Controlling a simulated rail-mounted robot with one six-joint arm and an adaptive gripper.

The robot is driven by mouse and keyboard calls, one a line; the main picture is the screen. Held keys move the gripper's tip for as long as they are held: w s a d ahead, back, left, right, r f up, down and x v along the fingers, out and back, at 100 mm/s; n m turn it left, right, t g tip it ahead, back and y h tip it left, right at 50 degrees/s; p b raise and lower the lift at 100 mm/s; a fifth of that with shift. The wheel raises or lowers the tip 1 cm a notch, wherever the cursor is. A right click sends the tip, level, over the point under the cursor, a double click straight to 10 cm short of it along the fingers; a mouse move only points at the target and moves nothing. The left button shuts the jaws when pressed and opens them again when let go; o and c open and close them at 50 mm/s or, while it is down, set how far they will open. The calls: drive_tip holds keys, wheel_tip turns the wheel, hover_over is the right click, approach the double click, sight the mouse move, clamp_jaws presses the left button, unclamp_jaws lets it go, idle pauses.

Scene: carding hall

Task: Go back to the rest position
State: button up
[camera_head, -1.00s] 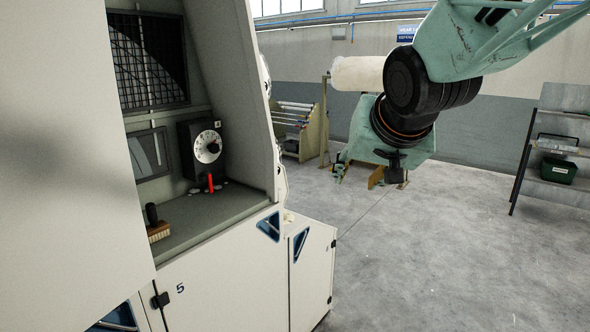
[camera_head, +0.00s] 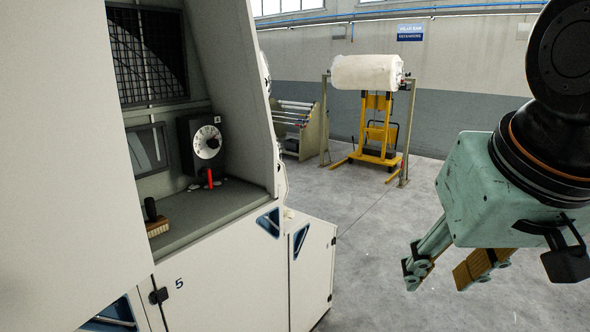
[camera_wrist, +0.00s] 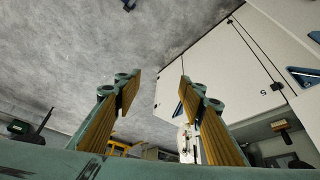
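My gripper (camera_head: 438,274) hangs at the lower right of the head view, over the open floor and apart from the machine. Its two yellow-padded fingers are spread apart with nothing between them. In the wrist view the gripper (camera_wrist: 158,85) also shows both fingers apart and empty, with floor and machine behind. No held object shows in either view.
A pale carding machine (camera_head: 225,265) fills the left, with a dial box (camera_head: 203,146), a red lever (camera_head: 210,178) and a wooden brush (camera_head: 158,229) on its shelf. A white roll (camera_head: 366,73) and yellow lift truck (camera_head: 377,132) stand behind. Floor between is clear.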

drive_tip(key=s+f+g, duration=0.1)
drive_tip(key=s+f, duration=0.2)
drive_tip(key=s, duration=0.8)
drive_tip(key=shift+f+n+g+b, duration=0.15)
drive_tip(key=shift+n+g+b, duration=0.15)
drive_tip(key=shift+n, duration=0.1)
